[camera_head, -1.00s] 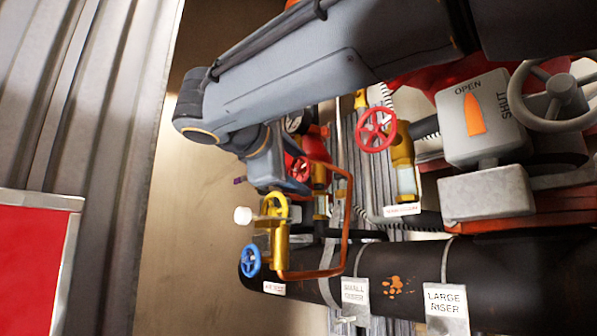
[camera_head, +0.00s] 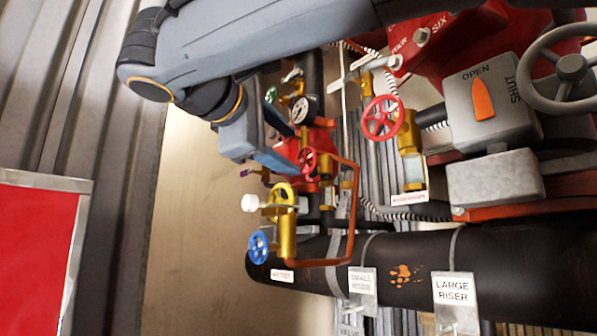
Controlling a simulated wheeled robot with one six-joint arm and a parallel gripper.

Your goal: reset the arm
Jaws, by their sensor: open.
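My arm reaches in from the top right and bends down at the upper left. My gripper (camera_head: 290,160) shows at its end, with its blue-grey fingers apart and nothing seen between them. It is in front of the red valve body and above the yellow handwheel (camera_head: 281,197). A small red handwheel (camera_head: 307,161) shows close beside the fingertips; I cannot tell whether they touch. The far side of the gripper is hidden.
A black pipe (camera_head: 410,262) crosses the lower right. A blue handwheel (camera_head: 258,246), a larger red handwheel (camera_head: 383,118), a pressure gauge (camera_head: 304,109) and a grey OPEN/SHUT box (camera_head: 486,103) stand close by. A red panel (camera_head: 35,250) is at left. Bare wall (camera_head: 190,230) shows between.

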